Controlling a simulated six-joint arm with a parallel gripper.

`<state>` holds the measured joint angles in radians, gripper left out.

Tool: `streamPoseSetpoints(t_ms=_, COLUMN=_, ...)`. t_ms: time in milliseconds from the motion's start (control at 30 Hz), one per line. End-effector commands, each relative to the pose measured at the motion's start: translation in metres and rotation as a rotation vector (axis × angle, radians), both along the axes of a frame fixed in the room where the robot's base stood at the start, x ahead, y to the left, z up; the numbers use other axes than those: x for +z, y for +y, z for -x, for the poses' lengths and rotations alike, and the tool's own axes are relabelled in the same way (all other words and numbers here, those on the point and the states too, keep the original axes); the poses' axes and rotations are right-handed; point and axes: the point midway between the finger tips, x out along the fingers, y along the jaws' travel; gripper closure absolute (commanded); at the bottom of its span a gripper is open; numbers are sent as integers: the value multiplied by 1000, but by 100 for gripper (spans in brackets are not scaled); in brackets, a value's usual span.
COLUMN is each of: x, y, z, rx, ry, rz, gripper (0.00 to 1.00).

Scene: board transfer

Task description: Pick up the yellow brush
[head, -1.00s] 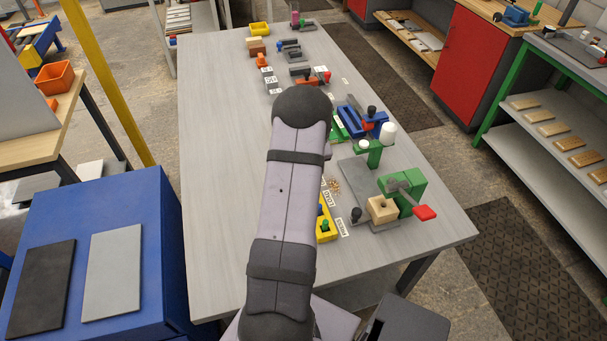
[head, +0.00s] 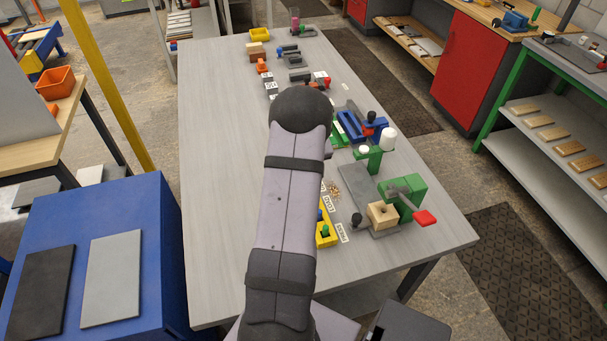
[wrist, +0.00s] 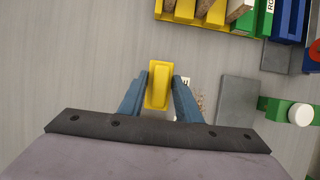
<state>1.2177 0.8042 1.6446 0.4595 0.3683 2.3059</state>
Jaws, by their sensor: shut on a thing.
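The yellow brush (wrist: 158,84) shows in the wrist view as a yellow block between the two blue fingers of my gripper (wrist: 159,92). My gripper is shut on it, with a finger along each side. In the head view my own arm hides the gripper and the brush.
A yellow tray (wrist: 206,23) with wooden-topped pieces lies at the top of the wrist view. A grey plate (wrist: 237,101) and a green fixture (wrist: 284,109) are to the right. The grey table (head: 222,150) is clear on the left. Small crumbs (head: 334,190) lie right of my arm.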

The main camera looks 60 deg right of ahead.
Motion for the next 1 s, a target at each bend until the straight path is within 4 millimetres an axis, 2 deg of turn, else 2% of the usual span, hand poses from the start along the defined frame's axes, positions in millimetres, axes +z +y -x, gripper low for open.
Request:
streamPoseSetpoints(t_ms=200, x=39, y=-1, z=-1, rx=1, ry=-3, rz=4, gripper=93)
streamPoseSetpoints(t_ms=400, x=63, y=-1, z=-1, rx=1, ry=-2, rz=2, gripper=93)
streamPoseSetpoints(t_ms=533, x=70, y=-1, z=0, rx=0, ry=-1, rz=1, gripper=93)
streamPoseSetpoints(t_ms=800, x=72, y=0, z=0, rx=0, ry=-1, rz=1, gripper=93)
streamPoseSetpoints(t_ms=833, x=72, y=0, z=0, rx=0, ry=-1, rz=1, gripper=72)
streamPoseSetpoints(t_ms=900, x=72, y=0, z=0, rx=0, ry=-1, rz=1, gripper=87)
streamPoseSetpoints(t_ms=1000, x=72, y=0, z=0, rx=0, ry=-1, rz=1, gripper=87)
